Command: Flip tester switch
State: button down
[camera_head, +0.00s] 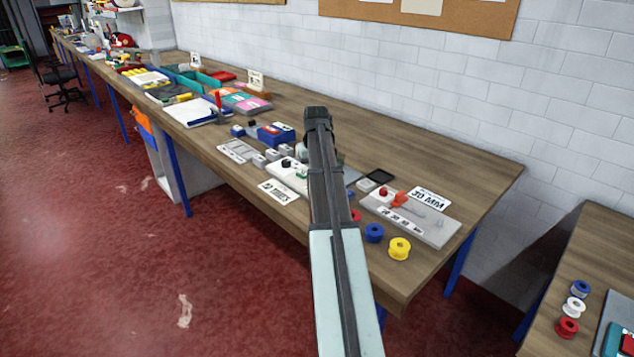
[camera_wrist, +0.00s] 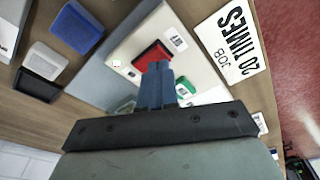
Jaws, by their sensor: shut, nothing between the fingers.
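A pale box, which looks like the tester (camera_wrist: 125,48), lies under my gripper in the wrist view. A red rocker-like switch (camera_wrist: 151,56) sits on its top face, with a small white label beside it. A green part (camera_wrist: 184,86) shows just past my fingers. My gripper (camera_wrist: 160,68) is shut and empty, its fingertips over or against the near edge of the red switch; I cannot tell whether they touch. In the head view, the pale box (camera_head: 284,173) is partly hidden by my arm, and my fingers are hidden there too.
A "20 TIMES JOB" card (camera_wrist: 232,42) lies beside the box. A blue block (camera_wrist: 77,27) and a grey block (camera_wrist: 45,60) stand on its other side. A grey fixture (camera_head: 410,217) and a yellow spool (camera_head: 399,248) are right of my arm. The bench's back right is clear.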

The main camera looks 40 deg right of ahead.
jog(key=shift+f, duration=0.8)
dwell(0.4)
jog(key=shift+r, duration=3.55)
